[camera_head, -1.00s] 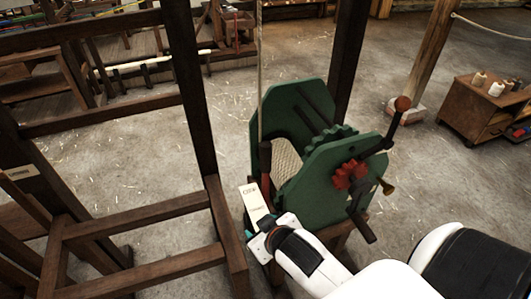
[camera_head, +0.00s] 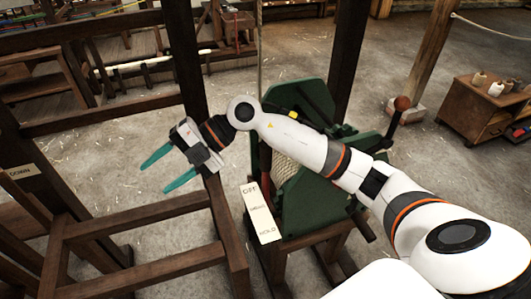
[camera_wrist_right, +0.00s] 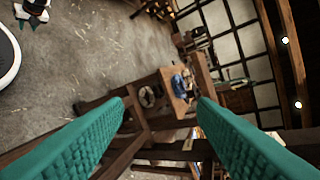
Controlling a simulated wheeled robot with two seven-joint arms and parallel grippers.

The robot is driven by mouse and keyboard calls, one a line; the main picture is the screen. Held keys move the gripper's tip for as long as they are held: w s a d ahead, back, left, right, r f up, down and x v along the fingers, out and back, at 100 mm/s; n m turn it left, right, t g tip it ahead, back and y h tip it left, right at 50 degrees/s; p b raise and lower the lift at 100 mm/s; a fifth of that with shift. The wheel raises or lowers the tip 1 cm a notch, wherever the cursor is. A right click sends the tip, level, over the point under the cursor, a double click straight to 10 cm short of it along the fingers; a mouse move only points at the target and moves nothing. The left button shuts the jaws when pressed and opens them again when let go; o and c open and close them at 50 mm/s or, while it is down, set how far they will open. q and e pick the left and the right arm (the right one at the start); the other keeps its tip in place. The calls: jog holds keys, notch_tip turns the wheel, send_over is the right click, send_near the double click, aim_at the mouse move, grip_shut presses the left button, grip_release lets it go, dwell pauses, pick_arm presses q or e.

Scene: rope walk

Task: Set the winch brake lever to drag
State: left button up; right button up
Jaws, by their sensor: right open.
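The green winch (camera_head: 312,205) stands on a wooden frame in the middle of the head view, partly hidden behind my right arm. A pale label plate (camera_head: 260,212) at its left side reads OFF at the far end and HOLD at the near end, with a middle mark too small to read surely. A dark red upright handle, seemingly the brake lever (camera_head: 265,158), shows beyond the OFF end, partly covered by my arm. My right gripper (camera_head: 153,178) is open and empty, left of the plate and apart from it. In the wrist view, what seems my left gripper (camera_wrist_right: 32,12) shows small at top left.
Dark timber posts and rails (camera_head: 150,268) stand below and left of my right gripper. A crank with a brown knob (camera_head: 402,103) sticks up at the winch's right. A wooden cabinet (camera_head: 478,112) stands at the right. Open floor (camera_head: 430,165) lies between.

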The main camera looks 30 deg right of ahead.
jog(key=w+d+f+m+h, duration=0.25)
jog(key=d+h, duration=0.45)
jog(key=d, duration=0.5)
jog(key=m+g+h, duration=0.1)
jog(key=m+h, duration=0.2)
jog(key=h, duration=0.3)
send_near(266, 153)
jog(key=shift+w+d, duration=0.3)
jog(key=shift+w, duration=0.55)
jog(key=shift+d+f, duration=0.1)
jog(key=shift+d, duration=0.05)
notch_tip(266, 153, down, 11)
jog(key=p, duration=0.3)
jog(key=shift+p, duration=0.35)
jog(key=shift+f, duration=0.3)
jog(key=shift+c, duration=0.3)
